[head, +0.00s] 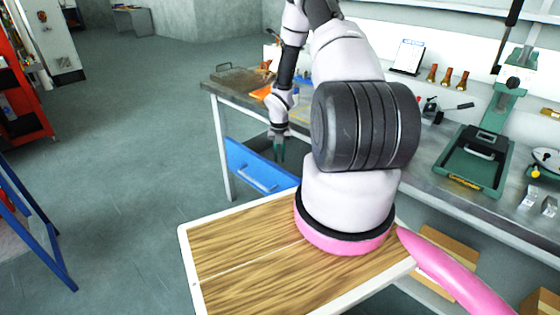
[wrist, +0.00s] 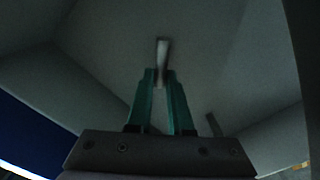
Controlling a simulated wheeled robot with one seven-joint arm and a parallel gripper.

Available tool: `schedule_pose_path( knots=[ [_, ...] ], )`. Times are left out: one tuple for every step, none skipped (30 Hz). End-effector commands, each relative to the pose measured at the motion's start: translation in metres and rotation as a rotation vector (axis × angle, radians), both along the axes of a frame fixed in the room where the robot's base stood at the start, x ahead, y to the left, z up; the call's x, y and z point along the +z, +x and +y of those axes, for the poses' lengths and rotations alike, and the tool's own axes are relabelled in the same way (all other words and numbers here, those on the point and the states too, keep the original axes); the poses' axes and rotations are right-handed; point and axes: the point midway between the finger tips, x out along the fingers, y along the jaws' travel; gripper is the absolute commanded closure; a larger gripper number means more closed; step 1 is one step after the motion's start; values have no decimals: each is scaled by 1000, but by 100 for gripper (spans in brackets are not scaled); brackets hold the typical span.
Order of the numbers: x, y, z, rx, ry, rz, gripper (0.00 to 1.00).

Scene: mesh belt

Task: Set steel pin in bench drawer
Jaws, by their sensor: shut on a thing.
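The bench drawer (head: 240,160) stands pulled out under the left end of the bench, with a blue front and a pale handle. My gripper (head: 279,152) points down over the drawer opening, its green fingertips at or below the rim. In the wrist view my gripper (wrist: 162,80) is shut on the steel pin (wrist: 162,52), a thin pale bar sticking out past the fingertips. The grey drawer interior fills most of that dim view, with the blue front at left. I cannot tell whether the pin touches the drawer floor. The pin is not discernible in the head view.
The workbench (head: 430,185) holds a wire tray (head: 243,76), an orange item, a green press (head: 485,150) and several brass pieces near the wall. A small dark bar (wrist: 214,125) shows beside my fingers, unclear what. Open floor lies left of the drawer.

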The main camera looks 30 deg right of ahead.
Motion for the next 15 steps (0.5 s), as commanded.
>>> schedule_pose_path(
  knots=[
    [-10,-1,1,0,0,3,100],
    [-14,-1,1,0,0,3,100],
    [-19,-1,0,0,0,3,100],
    [-21,-1,0,0,0,2,100],
    [-23,0,0,0,0,1,100],
    [-23,0,0,0,0,0,100],
    [-22,0,0,0,0,0,100],
    [-22,0,0,0,0,0,100],
    [-22,0,0,0,0,0,100],
    [-22,0,0,-1,0,0,100],
    [-22,0,0,-1,0,0,100],
    [-23,0,0,-1,0,0,100],
    [-23,0,0,-1,0,1,100],
    [-24,0,0,-1,0,1,100],
    [-25,0,0,-1,0,1,100]
  ],
)
